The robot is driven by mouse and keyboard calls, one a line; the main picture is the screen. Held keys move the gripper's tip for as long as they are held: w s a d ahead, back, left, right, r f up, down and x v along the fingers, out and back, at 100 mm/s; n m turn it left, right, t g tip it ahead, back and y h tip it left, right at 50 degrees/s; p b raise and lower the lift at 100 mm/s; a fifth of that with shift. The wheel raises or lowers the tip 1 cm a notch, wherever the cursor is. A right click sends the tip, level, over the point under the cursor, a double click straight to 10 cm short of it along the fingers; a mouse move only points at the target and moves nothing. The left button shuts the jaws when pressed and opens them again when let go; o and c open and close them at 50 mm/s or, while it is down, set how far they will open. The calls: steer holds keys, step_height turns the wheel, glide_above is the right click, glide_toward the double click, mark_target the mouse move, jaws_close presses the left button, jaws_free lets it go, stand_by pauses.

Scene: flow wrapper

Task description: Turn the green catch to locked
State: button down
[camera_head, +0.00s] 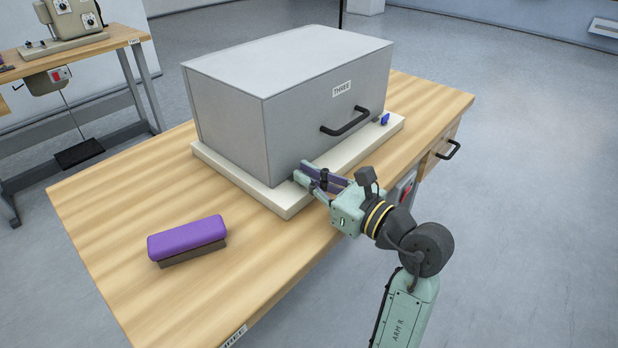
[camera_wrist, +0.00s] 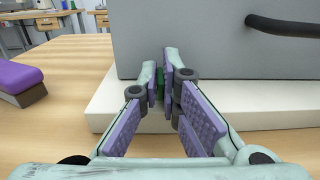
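The green catch (camera_wrist: 160,85) shows as a small dark green strip between my fingertips in the wrist view, at the front of the pale base under the grey cover. Most of it is hidden by the fingers, so I cannot tell its angle. My gripper (camera_wrist: 159,72) has its fingertips close together on both sides of the catch, with no clear gap showing. In the head view my gripper (camera_head: 302,176) reaches the base's front edge near its left corner and hides the catch.
The grey cover (camera_head: 228,111), labelled THREE, has a black handle (camera_head: 345,122) above and right of my gripper. A blue catch (camera_head: 385,119) stands at the base's right end. A purple-topped block (camera_head: 187,238) lies on the wooden table (camera_head: 110,220) to the left, with bare table around it.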

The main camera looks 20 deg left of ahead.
steer(key=c, duration=1.8)
jaws_free()
steer(key=v, duration=1.2)
steer(key=shift+d, duration=0.1)
